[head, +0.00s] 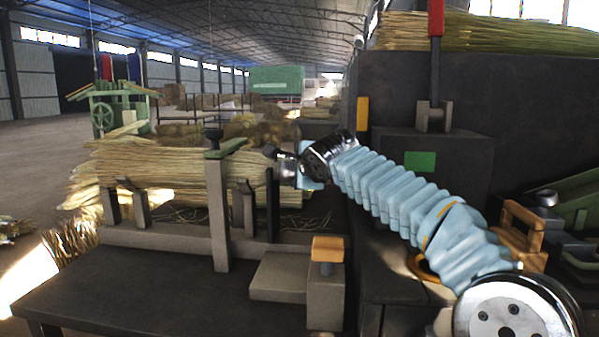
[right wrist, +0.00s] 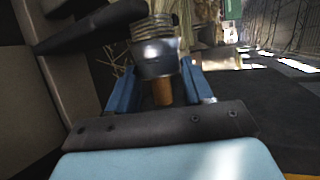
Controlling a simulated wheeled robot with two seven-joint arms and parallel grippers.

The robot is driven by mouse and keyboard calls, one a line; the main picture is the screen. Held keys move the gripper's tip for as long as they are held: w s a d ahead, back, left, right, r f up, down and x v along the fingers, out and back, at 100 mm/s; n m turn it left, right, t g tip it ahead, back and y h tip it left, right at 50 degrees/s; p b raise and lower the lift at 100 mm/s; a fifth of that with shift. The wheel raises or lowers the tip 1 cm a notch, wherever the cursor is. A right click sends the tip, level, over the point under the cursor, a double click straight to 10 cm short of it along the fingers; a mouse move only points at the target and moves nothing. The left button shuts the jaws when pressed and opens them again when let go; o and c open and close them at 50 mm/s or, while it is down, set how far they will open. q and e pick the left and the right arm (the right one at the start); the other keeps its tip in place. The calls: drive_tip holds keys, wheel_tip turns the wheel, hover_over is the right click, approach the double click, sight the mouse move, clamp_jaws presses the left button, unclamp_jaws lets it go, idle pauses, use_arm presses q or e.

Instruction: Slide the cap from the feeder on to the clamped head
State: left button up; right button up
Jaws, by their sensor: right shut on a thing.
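The clamped head is a long bundle of pale straw (head: 150,170), lying across a grey clamp stand (head: 216,205) with a green top bar. My right gripper (head: 284,163) reaches in from the right to the bundle's right end. In the right wrist view its blue fingers (right wrist: 160,75) are shut around a shiny metal cap-like piece (right wrist: 157,57) with a brown peg below it. The feeder cannot be clearly made out. My left gripper is not in view.
The dark bench top (head: 140,285) is clear at the front left. A grey block with a wooden top (head: 327,250) stands below my right arm. A dark machine housing (head: 440,165) with a red-handled lever (head: 436,20) stands behind the arm. A wooden handle (head: 525,225) is at right.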

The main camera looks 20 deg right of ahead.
drive_tip(key=o, duration=1.1)
drive_tip(key=shift+o, duration=0.4)
drive_tip(key=shift+s, duration=0.1)
